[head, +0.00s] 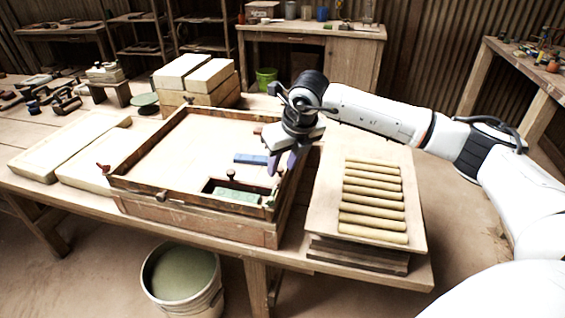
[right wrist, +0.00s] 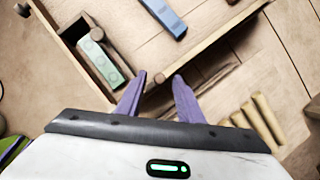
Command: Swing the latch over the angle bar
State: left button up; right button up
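The wooden press frame (head: 190,222) stands on the table, with dark edging along its rim. I cannot tell for sure which of these parts is the latch or the angle bar. My right gripper (head: 283,163) is over the frame's right side. In the right wrist view its purple fingers (right wrist: 155,92) are apart, with nothing held between them, above the frame's dark wall (right wrist: 195,77). My left gripper is out of view.
A blue block (head: 250,159) lies inside the frame, near a compartment with a green piece (head: 236,194). A board with several yellow rolls (head: 372,205) is on the right. Pale slabs (head: 60,145) lie left, stacked blocks (head: 195,72) behind. A bucket (head: 181,285) stands on the floor.

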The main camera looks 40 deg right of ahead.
grip_shut()
